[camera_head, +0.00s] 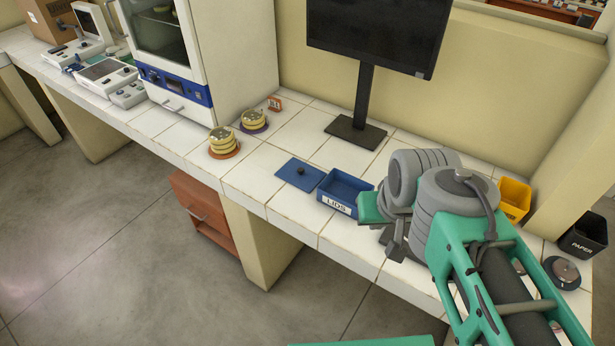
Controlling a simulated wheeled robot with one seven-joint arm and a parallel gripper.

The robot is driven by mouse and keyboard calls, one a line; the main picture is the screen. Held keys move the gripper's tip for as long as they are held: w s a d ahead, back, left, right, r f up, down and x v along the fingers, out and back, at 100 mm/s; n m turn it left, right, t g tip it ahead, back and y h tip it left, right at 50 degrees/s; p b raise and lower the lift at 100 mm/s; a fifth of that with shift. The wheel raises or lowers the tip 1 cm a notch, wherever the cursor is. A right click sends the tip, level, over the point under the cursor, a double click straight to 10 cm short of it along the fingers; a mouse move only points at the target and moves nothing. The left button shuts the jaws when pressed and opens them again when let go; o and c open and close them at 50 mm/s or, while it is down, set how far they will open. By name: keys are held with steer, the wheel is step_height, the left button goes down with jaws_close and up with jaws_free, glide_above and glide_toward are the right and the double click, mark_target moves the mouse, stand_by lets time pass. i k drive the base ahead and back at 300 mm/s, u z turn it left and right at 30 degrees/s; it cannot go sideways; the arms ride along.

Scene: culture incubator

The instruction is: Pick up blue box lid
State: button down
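Two stacks of yellowish dishes stand on an orange mat (225,152) and a purple mat (255,128), left of the lid. An incubator (190,60) is behind them. A monitor stand (355,130) is behind the box. A yellow bin (514,200) and black bin (585,237) stand right.

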mark_target(306, 178)
steer(key=z, duration=0.05)
steer(key=k, duration=0.3)
steer(key=u, duration=1.3)
steer(key=i, duration=1.6)
steer(key=u, duration=0.25)
